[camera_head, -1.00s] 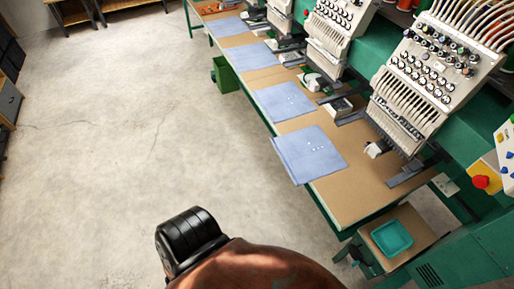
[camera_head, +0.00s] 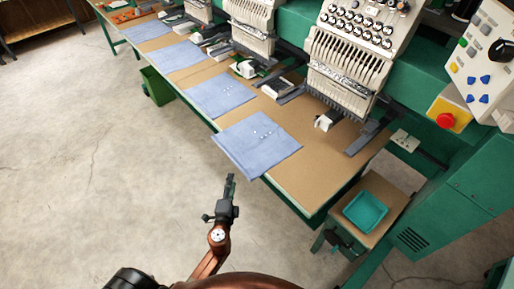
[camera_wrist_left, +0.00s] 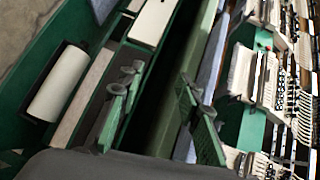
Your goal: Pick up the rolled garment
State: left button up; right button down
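A white roll (camera_wrist_left: 58,83) lies in a dark green recess at the left of the left wrist view. It may be the rolled garment, but I cannot tell for sure. In the head view I make out no rolled garment. My left gripper (camera_head: 230,184) is beside the front edge of the work table, close to the nearest blue cloth. In the left wrist view its two fingers (camera_wrist_left: 160,80) stand apart with nothing between them, and the white roll is left of them, not touched. My right gripper is not in view.
Flat blue cloths (camera_head: 256,143) lie along the brown-topped table (camera_head: 312,172) under the embroidery machines (camera_head: 350,62). A teal tray (camera_head: 365,212) sits on a low stand at right. A green bin (camera_head: 157,86) stands by the table. The floor (camera_head: 85,165) at left is clear.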

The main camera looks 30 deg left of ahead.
pick_arm(q)
jog(key=t+y, duration=0.1)
jog(key=t, duration=0.1)
send_near(234, 158)
jog(key=x, duration=0.3)
jog(key=shift+m, duration=0.4)
jog(key=x, duration=0.6)
jog(key=shift+w+a+f, duration=0.2)
jog(key=shift+f, duration=0.1)
jog(key=shift+w+a+f, duration=0.1)
jog(key=shift+w+a, duration=0.1)
jog(key=shift+w, duration=0.25)
jog(key=shift+c, duration=0.5)
grip_shut()
